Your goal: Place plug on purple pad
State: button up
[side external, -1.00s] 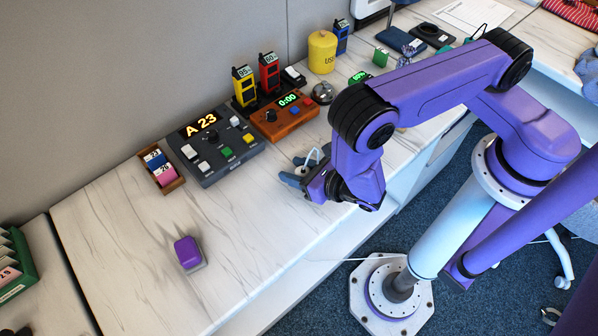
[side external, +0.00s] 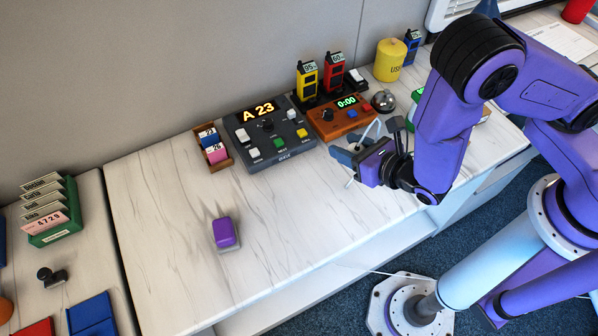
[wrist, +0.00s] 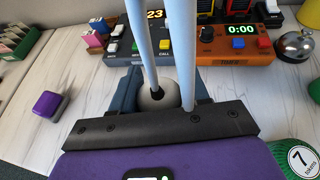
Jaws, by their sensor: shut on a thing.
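My gripper (side external: 346,158) is over the table in front of the orange timer box. In the wrist view my gripper (wrist: 160,97) is closed on a small round pale thing, which looks like the plug (wrist: 158,99). Pale rods cross in front and hide part of it. The plug cannot be made out in the side view. A purple rounded block on a grey base, likely the purple pad (side external: 226,232), stands on the marbled table to the left of my gripper. It also shows at the left in the wrist view (wrist: 48,104).
A grey control box (side external: 270,133) and the orange timer box (side external: 342,116) stand along the back. A bell (side external: 384,101) is beside them. A wooden tray of cards (side external: 214,149) is left of the boxes. The table between my gripper and the purple block is clear.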

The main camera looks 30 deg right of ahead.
jog(key=w+d+r+m+h, duration=0.2)
jog(key=d+r+m+h, duration=0.2)
jog(key=d+m+h, duration=0.4)
jog(key=s+d+r+m+g+h, duration=0.3)
jog(key=s+d+m+g+h, duration=0.5)
jog(key=s+d+m+g, duration=0.45)
jog(key=s+a+m+g+y, duration=1)
jog(key=s+a+m+g, duration=0.4)
jog(key=s+a+m, duration=0.25)
jog(key=m+t+y, duration=1.1)
jog(key=m+y, duration=0.6)
jog(key=m, duration=0.1)
send_over(214, 234)
notch_tip(214, 234, down, 8)
jog(key=shift+s+d+f, duration=0.1)
jog(key=shift+d+f, duration=0.05)
jog(key=shift+f, duration=1.8)
